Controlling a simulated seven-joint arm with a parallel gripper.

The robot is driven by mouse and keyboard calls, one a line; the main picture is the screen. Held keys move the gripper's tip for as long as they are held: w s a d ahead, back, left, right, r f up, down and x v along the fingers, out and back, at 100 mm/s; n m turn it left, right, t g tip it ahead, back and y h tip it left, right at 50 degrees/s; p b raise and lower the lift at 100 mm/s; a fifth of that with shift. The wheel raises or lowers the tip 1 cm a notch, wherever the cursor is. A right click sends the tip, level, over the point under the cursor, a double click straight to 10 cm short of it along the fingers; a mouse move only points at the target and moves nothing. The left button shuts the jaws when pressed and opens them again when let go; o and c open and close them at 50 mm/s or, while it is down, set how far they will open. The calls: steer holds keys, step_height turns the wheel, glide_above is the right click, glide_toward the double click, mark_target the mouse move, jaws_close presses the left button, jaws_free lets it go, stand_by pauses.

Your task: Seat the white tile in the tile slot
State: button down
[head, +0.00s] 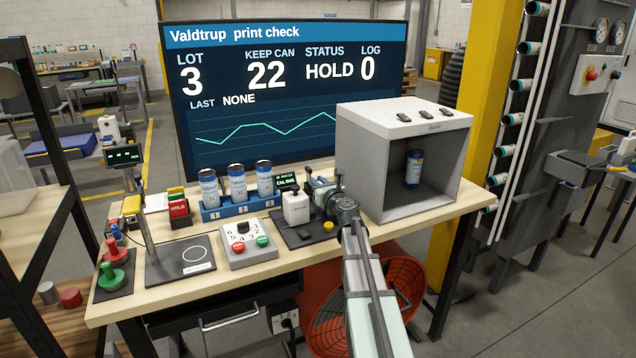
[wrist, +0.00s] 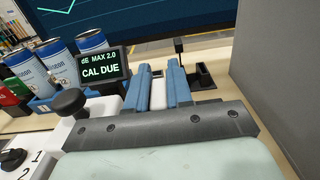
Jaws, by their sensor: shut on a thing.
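My gripper (wrist: 158,72) is shut on the white tile (wrist: 157,95), which shows as a pale strip between the two blue fingers in the wrist view. Just beyond and right of the fingertips is a dark block (wrist: 206,76) with a recess, which may be the tile slot. I cannot tell whether the tile touches it. In the head view my gripper (head: 322,190) is low over the bench, left of the grey open box; the tile cannot be made out there.
The "CAL DUE" display (wrist: 102,71) and a white device with a black knob (wrist: 70,102) stand close left of my fingers. The grey box (head: 405,160) with a can inside stands close right. Several cans sit in a blue rack (head: 240,208) further left.

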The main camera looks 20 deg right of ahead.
steer(key=shift+f, duration=0.5)
steer(key=c, duration=0.9)
jaws_free()
steer(key=shift+c, duration=0.2)
steer(key=shift+s, duration=0.1)
steer(key=s, duration=1.3)
steer(key=shift+s, duration=0.3)
